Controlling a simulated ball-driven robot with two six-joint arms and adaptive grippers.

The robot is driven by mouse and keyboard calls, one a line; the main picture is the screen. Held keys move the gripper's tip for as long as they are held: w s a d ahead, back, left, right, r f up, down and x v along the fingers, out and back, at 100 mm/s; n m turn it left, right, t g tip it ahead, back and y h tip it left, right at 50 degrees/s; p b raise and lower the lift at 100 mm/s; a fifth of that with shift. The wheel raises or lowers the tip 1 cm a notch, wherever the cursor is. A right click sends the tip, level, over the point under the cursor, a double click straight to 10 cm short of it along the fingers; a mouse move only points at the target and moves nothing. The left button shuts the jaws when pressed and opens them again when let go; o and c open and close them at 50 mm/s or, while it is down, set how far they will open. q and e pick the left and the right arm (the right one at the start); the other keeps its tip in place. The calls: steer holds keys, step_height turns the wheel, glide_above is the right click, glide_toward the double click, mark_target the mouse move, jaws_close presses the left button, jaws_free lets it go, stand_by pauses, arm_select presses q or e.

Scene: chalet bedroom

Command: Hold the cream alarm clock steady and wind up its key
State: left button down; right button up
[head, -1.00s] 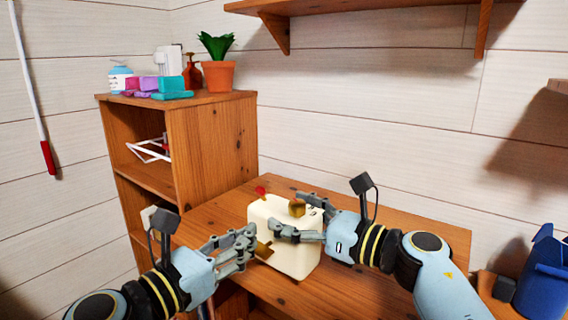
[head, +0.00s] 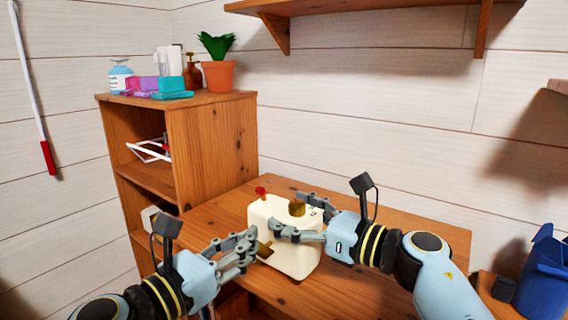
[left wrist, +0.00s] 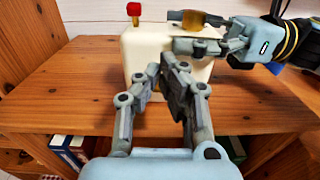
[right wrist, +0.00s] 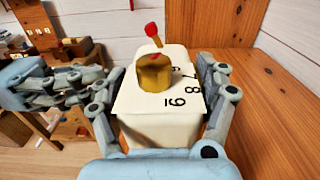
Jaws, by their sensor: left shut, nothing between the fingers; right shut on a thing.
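The cream alarm clock (head: 296,261) stands on the wooden desk. It has a red-tipped knob (head: 261,190) and a brass bell or knob (head: 296,208) on top; dark numerals show in the right wrist view on the clock (right wrist: 150,135). A brass key (head: 265,249) sticks out of its side facing my left gripper. My right gripper (head: 290,215) is shut on the clock, one finger on each side of its body. My left gripper (head: 254,243) is shut and empty, its fingertips right beside the key. In the left wrist view its fingers (left wrist: 176,72) hide the key.
A wooden shelf unit (head: 212,140) stands at the left behind the desk (head: 400,232), with a potted plant (head: 218,74) and bottles on top. A blue bin (head: 543,280) is at the far right. Books (left wrist: 75,150) sit below the desk.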

arm_select(q)
steer(key=shift+s+d+f, duration=0.1)
steer(key=shift+s+f, duration=0.15)
steer(key=shift+f, duration=0.4)
steer(key=shift+s+d, duration=0.15)
steer(key=shift+d, duration=0.1)
steer(key=shift+s+d+r, duration=0.1)
steer(key=shift+s+d, duration=0.4)
steer(key=shift+d, duration=0.2)
stand_by(0.3)
stand_by(0.4)
steer(key=r+v, duration=0.1)
steer(key=v, duration=0.5)
steer(key=shift+w+r, duration=0.1)
steer(key=shift+w, duration=0.05)
